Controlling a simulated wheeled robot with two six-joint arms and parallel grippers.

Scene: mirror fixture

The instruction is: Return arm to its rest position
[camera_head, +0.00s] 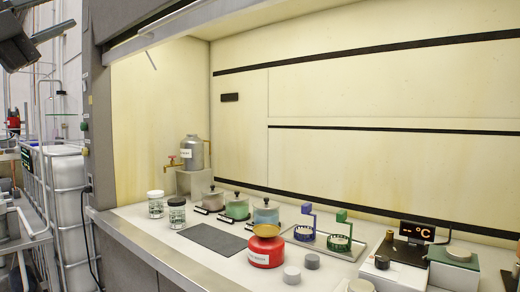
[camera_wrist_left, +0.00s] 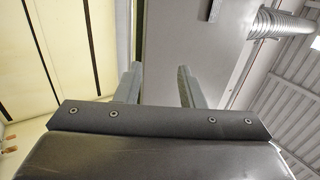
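My left gripper (camera_wrist_left: 160,68) shows in the left wrist view with its two grey fingers apart and nothing between them. It points up toward the hood's upper frame and the ceiling. In the head view a dark part of my left arm (camera_head: 28,38) is raised at the top left corner, outside the fume hood and well above its worktop. My right arm and right gripper are in neither view.
The hood worktop (camera_head: 135,215) holds a red container (camera_head: 266,250), two jars, several lidded pots, a dark mat (camera_head: 212,238) and a temperature display (camera_head: 417,231). A metal tank (camera_head: 195,152) stands on a block behind. The hood's grey side post (camera_head: 100,120) is right of my raised arm.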

